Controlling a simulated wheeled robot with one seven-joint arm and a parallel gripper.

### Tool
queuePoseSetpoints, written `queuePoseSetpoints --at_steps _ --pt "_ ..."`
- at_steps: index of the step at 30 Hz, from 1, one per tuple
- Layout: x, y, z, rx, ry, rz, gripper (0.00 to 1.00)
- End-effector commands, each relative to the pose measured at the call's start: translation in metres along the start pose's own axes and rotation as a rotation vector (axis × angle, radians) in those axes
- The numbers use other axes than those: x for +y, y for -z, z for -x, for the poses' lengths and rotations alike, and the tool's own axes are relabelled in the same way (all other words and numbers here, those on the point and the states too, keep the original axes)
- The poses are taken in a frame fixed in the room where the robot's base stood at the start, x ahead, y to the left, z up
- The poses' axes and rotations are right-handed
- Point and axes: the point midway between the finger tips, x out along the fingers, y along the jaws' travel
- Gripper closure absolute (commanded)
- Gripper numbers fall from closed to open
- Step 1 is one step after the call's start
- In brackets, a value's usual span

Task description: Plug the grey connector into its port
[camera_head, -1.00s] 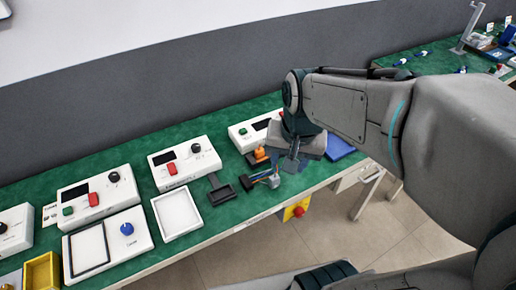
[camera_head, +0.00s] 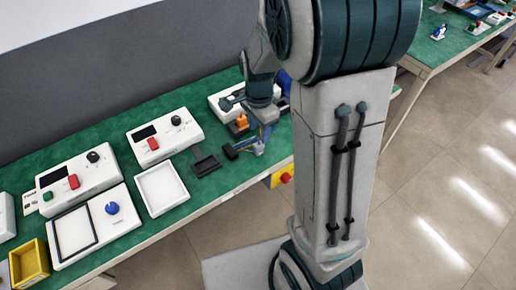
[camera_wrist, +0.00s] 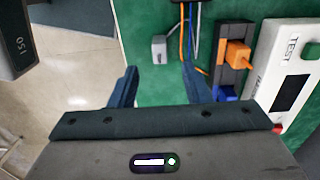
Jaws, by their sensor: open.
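The grey connector (camera_wrist: 159,50) lies on the green mat in the wrist view, near the mat's edge, with its cable leading up. It also shows in the head view (camera_head: 258,150). My gripper (camera_wrist: 158,70) is open and empty, its two dark fingers on either side of and just short of the connector in the picture; I cannot tell the height gap. A dark port block (camera_wrist: 222,75) stands to the right, beside a white tester. An orange plug (camera_wrist: 237,54) sits in it, and a blue plug (camera_wrist: 224,94) is at its lower end. I cannot make out the grey port.
Blue and orange cables (camera_wrist: 186,40) run between the grey connector and the port block. The white tester (camera_wrist: 291,80) borders the block. In the head view, a white tray (camera_head: 161,189) and a yellow bin (camera_head: 30,264) lie left. The bench edge drops to floor.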

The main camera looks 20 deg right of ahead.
Motion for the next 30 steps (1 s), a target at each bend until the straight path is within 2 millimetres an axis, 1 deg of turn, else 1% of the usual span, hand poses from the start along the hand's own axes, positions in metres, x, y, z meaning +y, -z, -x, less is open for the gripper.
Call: queuePoseSetpoints --at_steps 1,5,8,15,19,25,26,27,30 --pt "0.000 0.000 -0.007 0.000 -0.001 -0.001 0.56" --pt "0.001 0.000 -0.014 0.000 0.000 -0.001 0.56" --pt "0.001 0.000 -0.024 -0.001 -0.003 -0.001 0.56" --pt "0.001 0.000 -0.058 -0.001 -0.003 -0.001 0.56" --pt "0.000 -0.001 -0.065 0.000 0.000 0.000 0.56" --pt "0.000 -0.001 -0.065 0.000 0.001 0.000 0.56" --pt "0.000 -0.001 -0.065 0.000 0.001 0.000 0.65" --pt "0.000 -0.001 -0.065 0.000 0.001 0.000 0.76" --pt "0.000 -0.001 -0.065 0.000 0.001 0.000 1.00"
